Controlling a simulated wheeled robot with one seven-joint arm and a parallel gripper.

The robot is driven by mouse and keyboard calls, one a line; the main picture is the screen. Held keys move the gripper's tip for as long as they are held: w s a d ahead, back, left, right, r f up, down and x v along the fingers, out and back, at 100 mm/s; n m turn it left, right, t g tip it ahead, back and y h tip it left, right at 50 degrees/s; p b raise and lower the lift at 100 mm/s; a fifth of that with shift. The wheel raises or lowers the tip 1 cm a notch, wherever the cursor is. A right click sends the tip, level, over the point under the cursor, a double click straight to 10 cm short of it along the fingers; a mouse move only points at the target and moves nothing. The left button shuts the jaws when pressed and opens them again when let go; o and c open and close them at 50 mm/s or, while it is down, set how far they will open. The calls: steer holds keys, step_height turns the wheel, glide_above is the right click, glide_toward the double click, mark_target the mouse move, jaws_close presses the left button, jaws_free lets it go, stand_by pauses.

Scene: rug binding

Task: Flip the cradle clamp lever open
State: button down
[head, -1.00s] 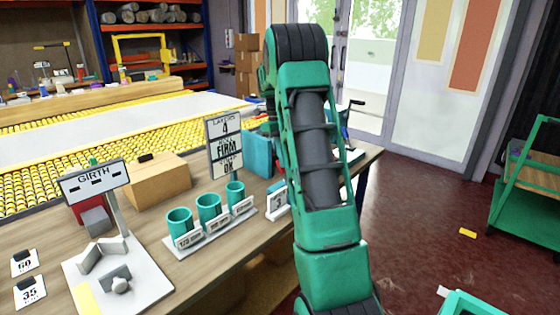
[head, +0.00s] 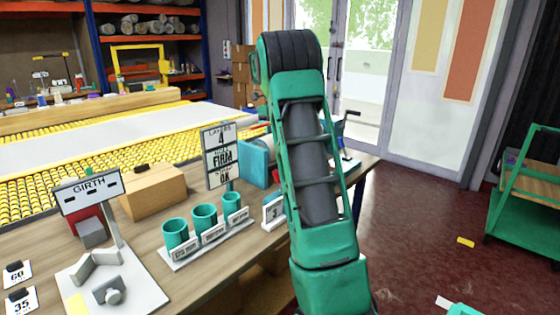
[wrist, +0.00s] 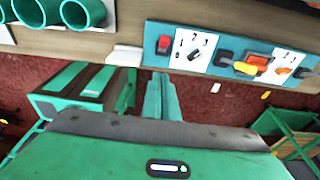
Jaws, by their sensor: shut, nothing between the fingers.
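My gripper (wrist: 160,86) shows in the wrist view as two green fingers side by side, shut and empty. The fingertips point toward the bench edge, apart from anything on it. Beyond them and to the right is a blue panel (wrist: 226,66) with a red switch (wrist: 164,45), picture cards (wrist: 192,52), and an orange-yellow handle piece (wrist: 254,64) with dark parts beside it. I cannot tell whether one of these is the clamp lever. In the head view my arm hides the gripper and part of the bench. A grey angled cradle-like block (head: 96,270) stands under the GIRTH sign (head: 87,192).
Teal cups (head: 204,217) stand on the bench (head: 140,240), with a cardboard box (head: 152,190) and a LAYERS sign (head: 221,155) behind. A green cart (head: 525,200) stands at the right. The red floor (head: 415,225) between bench and cart is mostly clear.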

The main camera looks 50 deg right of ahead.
steer(key=shift+w+r, duration=0.15)
steer(key=shift+r, duration=0.4)
steer(key=shift+w+r, duration=0.15)
steer(key=shift+r, duration=0.35)
steer(key=shift+s, duration=0.1)
steer(key=s+a+n, duration=1.3)
steer(key=s+n, duration=0.2)
steer(key=s, duration=0.1)
steer(key=s+a+f+n+t, duration=0.1)
steer(key=s+a+f+n, duration=0.4)
steer(key=s+a+n, duration=0.1)
steer(key=s+a+f+n+t, duration=0.1)
steer(key=s+a+f+n, duration=0.3)
steer(key=s+a+n, duration=0.3)
steer(key=s+n, duration=0.1)
steer(key=s, duration=0.2)
steer(key=shift+a+f, duration=0.2)
steer(key=shift+f, duration=0.2)
